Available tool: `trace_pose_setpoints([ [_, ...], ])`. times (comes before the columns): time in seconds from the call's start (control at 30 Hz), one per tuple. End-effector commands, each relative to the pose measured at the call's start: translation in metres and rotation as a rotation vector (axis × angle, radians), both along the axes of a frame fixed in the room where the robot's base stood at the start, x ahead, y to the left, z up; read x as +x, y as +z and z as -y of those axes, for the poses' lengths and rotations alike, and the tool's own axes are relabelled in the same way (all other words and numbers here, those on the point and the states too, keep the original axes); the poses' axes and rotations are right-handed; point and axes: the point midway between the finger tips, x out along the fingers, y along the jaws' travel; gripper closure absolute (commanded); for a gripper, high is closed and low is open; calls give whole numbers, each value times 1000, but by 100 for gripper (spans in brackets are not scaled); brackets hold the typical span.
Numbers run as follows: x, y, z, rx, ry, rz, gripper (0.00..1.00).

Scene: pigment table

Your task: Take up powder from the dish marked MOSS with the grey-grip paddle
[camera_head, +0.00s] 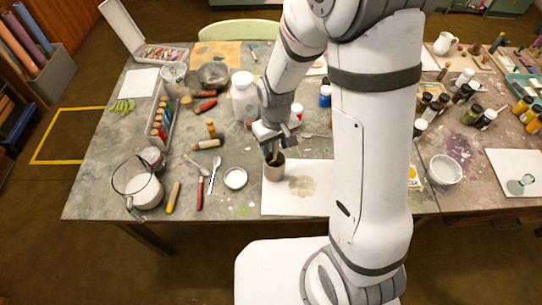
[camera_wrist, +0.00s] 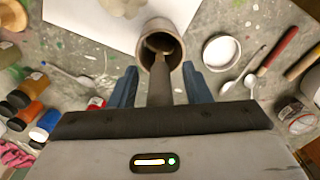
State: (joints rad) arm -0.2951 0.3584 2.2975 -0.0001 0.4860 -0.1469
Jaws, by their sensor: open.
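A brown cup (camera_head: 274,171) stands at the left edge of a white sheet, below my gripper (camera_head: 272,153). In the wrist view the cup (camera_wrist: 147,57) holds a tool with a dark grey handle (camera_wrist: 163,88), which looks like the grey-grip paddle; its lower end is inside the cup. My gripper (camera_wrist: 160,75) is open, with one blue finger on each side of the handle. I cannot tell whether either finger touches it. A small white dish (camera_head: 235,178) lies left of the cup and also shows in the wrist view (camera_wrist: 221,53). I can read no MOSS mark.
Metal spoons (camera_head: 215,170), a red-handled tool (camera_head: 200,193) and a wooden-handled tool (camera_head: 173,197) lie left of the dish. A large white bottle (camera_head: 243,95) stands behind the cup. The stained white sheet (camera_head: 285,205) is otherwise clear. A white bowl (camera_head: 445,169) stands at right.

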Motion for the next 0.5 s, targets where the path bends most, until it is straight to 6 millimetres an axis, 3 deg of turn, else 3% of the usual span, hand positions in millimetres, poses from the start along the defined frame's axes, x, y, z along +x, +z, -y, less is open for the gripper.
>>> trace_pose_setpoints([
  [0.33, 0, -8, 0, 0, -1, 0, 56],
  [0.5, 0, -8, 1, 0, -1, 0, 70],
])
